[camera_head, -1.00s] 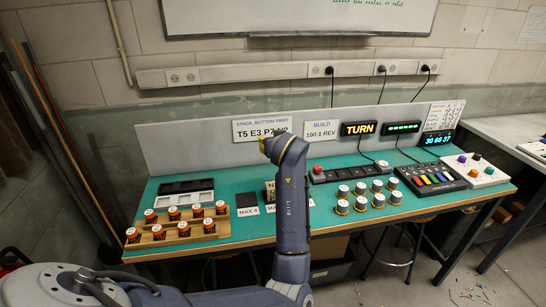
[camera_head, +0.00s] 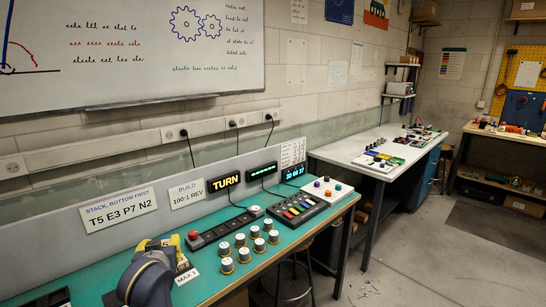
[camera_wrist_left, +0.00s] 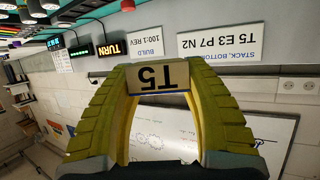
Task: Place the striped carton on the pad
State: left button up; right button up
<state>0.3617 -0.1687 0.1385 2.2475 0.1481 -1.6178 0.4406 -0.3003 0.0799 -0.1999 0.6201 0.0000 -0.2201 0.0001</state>
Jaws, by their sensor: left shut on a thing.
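My left gripper (camera_head: 160,243) is raised above the teal bench, its yellow fingers partly hidden behind my own arm in the head view. In the left wrist view the yellow fingers (camera_wrist_left: 160,82) are shut on a small block with a pale label reading T5 (camera_wrist_left: 158,77). No striped carton is recognisable in either view. A dark square pad (camera_head: 113,298) shows in part at the bottom of the head view, left of my arm. My right gripper is not in view.
A MAX 1 card (camera_head: 187,276) lies right of my arm. Several silver-topped cylinders (camera_head: 243,255) stand further right. A grey backboard (camera_head: 150,195) bounds the bench.

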pick_arm(q)
jog(key=s+d+f+m+h, duration=0.45)
jog(key=s+d, duration=0.35)
jog(key=d, duration=0.3)
jog(key=w+a+r+n+g+y, duration=0.25)
jog(key=a+n+y, duration=0.2)
jog(key=a, duration=0.55)
jog(key=w+a+r+n+g+y, duration=0.25)
jog(key=a+n, duration=0.25)
jog(key=a, duration=0.4)
jog(key=w+a+r+n+g+y, duration=0.2)
jog(key=a+r+n+y, duration=0.25)
jog(key=a, duration=0.55)
jog(key=shift+y, duration=0.3)
jog(key=f, duration=2)
jog(key=shift+s+a+f, duration=0.1)
jog(key=shift+a+f, duration=0.1)
jog(key=shift+f, duration=0.05)
jog(key=shift+f+g, duration=0.3)
jog(key=shift+f, duration=0.1)
